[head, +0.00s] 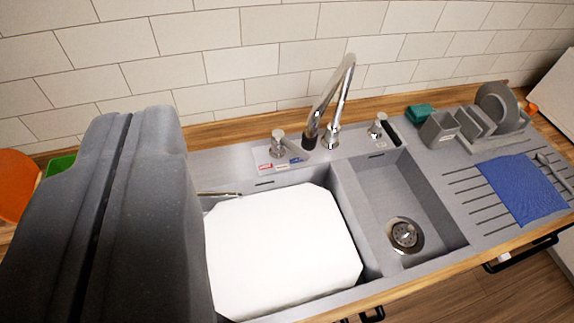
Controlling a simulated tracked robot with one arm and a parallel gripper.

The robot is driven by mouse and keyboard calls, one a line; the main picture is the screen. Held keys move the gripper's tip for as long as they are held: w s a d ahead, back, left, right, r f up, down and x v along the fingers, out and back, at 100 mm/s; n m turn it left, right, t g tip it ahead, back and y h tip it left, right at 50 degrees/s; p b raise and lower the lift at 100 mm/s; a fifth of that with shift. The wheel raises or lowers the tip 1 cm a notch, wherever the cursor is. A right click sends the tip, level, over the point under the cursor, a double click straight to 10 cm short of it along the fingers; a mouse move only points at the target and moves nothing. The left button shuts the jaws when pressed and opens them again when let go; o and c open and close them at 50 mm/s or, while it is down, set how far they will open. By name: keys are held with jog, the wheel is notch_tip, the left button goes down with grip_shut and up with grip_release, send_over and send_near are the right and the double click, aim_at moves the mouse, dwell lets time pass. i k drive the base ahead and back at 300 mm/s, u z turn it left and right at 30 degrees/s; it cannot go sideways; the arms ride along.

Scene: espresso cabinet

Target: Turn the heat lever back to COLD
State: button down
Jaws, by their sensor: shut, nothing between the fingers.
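The heat lever (279,141) is a small silver handle on a round base, left of the tall chrome faucet (330,110) on the sink's back ledge. A label strip in front of it has a red part (265,167) at left and a blue part (297,159) at right. The lettering is too small to read, and I cannot tell for sure which part the lever points to. My gripper (128,114) fills the left side, its two dark grey fingers together with a thin seam between them. It appears left of the lever, apart from it and empty.
A second silver knob (377,129) stands right of the faucet. A large white board-like object (280,250) lies in the left basin. The right basin (385,190) is empty. A grey dish rack (480,120) and blue cloth (522,188) are at right. The tiled wall rises behind.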

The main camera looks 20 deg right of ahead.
aim_at(277, 135)
jog(key=u, duration=1.15)
jog(key=k, duration=1.2)
jog(key=z, duration=1.15)
jog(key=i, duration=1.65)
jog(key=u, duration=0.05)
